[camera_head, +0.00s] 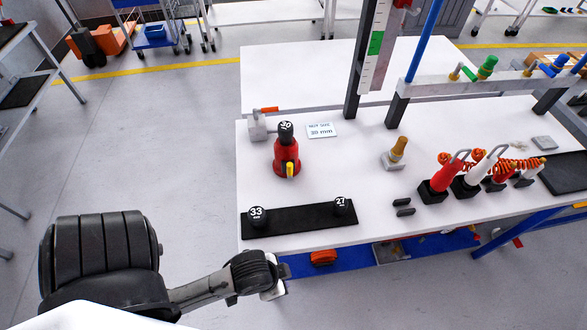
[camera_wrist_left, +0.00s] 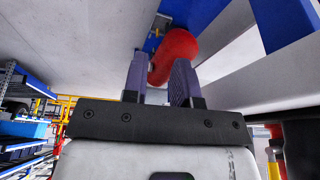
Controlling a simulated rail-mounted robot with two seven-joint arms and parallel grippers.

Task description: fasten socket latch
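A red tool (camera_head: 287,155) stands upright on the white table with a black socket marked 30 (camera_head: 286,129) on top and a small yellow part (camera_head: 290,170) low on its front. No separate latch can be made out. My left gripper (camera_head: 273,290) is at the table's front edge, below and apart from the tool; its fingers are hardly visible there. In the left wrist view my left gripper (camera_wrist_left: 160,75) has its two fingers apart. A rounded red object (camera_wrist_left: 177,50) shows behind and between the fingertips; I cannot tell whether they touch. My right gripper is not in view.
A black holder (camera_head: 300,222) carries sockets marked 33 (camera_head: 257,216) and 27 (camera_head: 341,205). A card (camera_head: 321,130) reads 30 mm. A grey block with an orange lever (camera_head: 258,125) stands behind the tool. Several coiled-hose tools (camera_head: 445,178) stand at right.

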